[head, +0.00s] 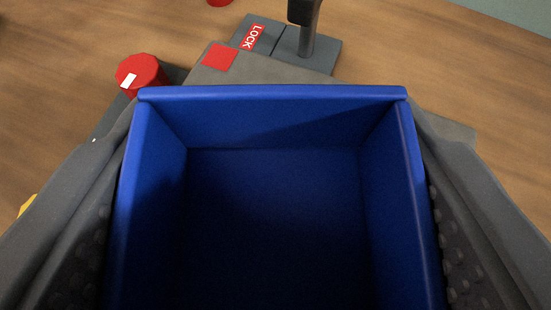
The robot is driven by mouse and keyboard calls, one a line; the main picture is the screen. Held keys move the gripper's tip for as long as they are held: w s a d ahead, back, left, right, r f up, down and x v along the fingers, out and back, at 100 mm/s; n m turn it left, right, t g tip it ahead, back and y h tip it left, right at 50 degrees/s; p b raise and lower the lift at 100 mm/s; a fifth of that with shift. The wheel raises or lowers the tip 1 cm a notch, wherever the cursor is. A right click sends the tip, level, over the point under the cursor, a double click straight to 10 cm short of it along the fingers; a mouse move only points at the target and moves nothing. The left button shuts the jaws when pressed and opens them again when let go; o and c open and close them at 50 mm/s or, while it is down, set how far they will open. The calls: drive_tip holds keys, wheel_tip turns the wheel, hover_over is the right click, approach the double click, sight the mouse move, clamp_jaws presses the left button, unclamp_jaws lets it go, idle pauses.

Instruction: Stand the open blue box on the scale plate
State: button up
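The open blue box (270,120) fills the lower middle of the head view, its open top facing the camera. It looks empty. The two fingers of my gripper (270,215) lie against its left and right outer walls, so the gripper is shut on the box. Beyond the box's far rim is a grey scale body (275,78) with a red square on it. The box hides most of what is beneath it, so I cannot tell whether it touches the scale plate.
A red knob (140,75) with a white mark stands at the left. A grey block with a red LOCK label (253,37) and a dark upright lever (306,35) is behind the scale. Another red thing (219,2) is cut off at the top. Bare wooden table (430,60) shows at the right.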

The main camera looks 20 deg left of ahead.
drive_tip(key=o, duration=1)
drive_tip(key=shift+s+d+r, duration=0.15)
drive_tip(key=shift+s+r, duration=0.1)
drive_tip(key=shift+r, duration=0.05)
drive_tip(key=p+v, duration=0.2)
drive_tip(key=v, duration=0.9)
drive_tip(key=shift+s+p, duration=0.15)
drive_tip(key=shift+p, duration=0.15)
drive_tip(key=shift+d+r, duration=0.1)
